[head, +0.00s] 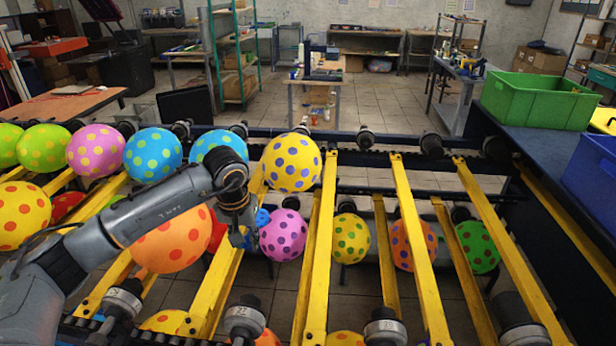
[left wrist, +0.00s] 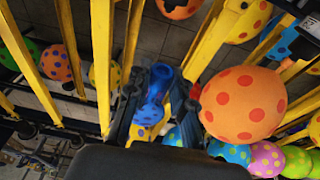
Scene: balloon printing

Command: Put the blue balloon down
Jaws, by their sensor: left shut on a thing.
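My left gripper (head: 246,228) reaches in from the left, over the yellow bars of the rack. It is shut on a small blue balloon (head: 262,217), which looks limp and uninflated. In the left wrist view the blue balloon (left wrist: 150,113) shows between the two dark fingers (left wrist: 153,104), partly hidden by them. A large orange balloon with red dots (head: 168,240) hangs to the left of the gripper, behind my forearm. A pink balloon with purple dots (head: 283,235) is just to the right. My right gripper is not in view.
Several inflated dotted balloons sit along the rack, including a yellow one (head: 291,163) and a light blue one (head: 155,156). Yellow bars (head: 408,240) leave gaps over the floor. A green crate (head: 538,102) and a blue crate (head: 592,172) stand at the right.

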